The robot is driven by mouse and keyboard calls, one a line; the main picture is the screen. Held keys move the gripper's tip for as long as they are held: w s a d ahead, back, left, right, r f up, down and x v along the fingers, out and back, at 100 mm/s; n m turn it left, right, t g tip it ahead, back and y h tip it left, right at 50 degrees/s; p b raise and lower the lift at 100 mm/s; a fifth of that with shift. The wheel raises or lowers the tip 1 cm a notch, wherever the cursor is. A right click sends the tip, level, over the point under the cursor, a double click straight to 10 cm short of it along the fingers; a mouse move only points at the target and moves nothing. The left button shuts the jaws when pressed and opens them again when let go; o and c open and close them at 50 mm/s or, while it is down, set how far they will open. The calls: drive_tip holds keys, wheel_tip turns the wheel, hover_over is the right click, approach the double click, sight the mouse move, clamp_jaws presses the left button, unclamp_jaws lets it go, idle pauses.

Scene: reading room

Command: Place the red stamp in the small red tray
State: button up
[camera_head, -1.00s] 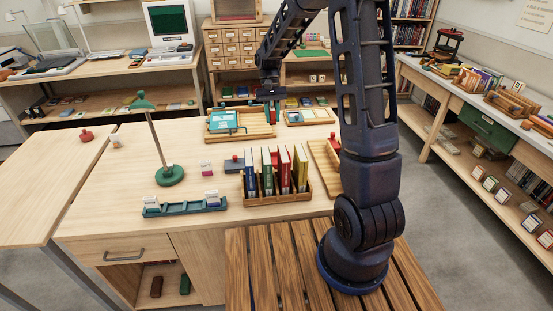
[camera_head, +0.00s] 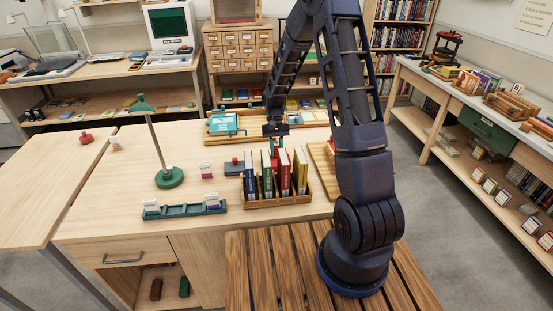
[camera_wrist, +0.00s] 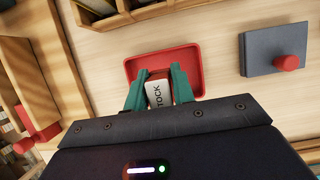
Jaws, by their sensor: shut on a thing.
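In the wrist view the small red tray (camera_wrist: 194,52) lies on the wooden table, straight beyond my fingers. My gripper (camera_wrist: 159,76) has its green fingers shut on the red stamp (camera_wrist: 158,92), whose white label reads "STOCK". The stamp overlaps the tray's near part in this view; I cannot tell whether it touches the tray floor. In the head view my gripper (camera_head: 275,138) is low over the table, behind the row of books.
A dark pad with a red knob (camera_wrist: 261,55) lies right of the tray in the wrist view. A wooden holder with upright books (camera_head: 285,200) stands in front of my gripper in the head view. A green lamp-like stand (camera_head: 169,178) is to the left.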

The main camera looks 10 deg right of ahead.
drive_tip(key=shift+f, duration=2.4)
drive_tip(key=shift+f, duration=0.2)
drive_tip(key=o, duration=1)
drive_tip(key=shift+r, duration=0.1)
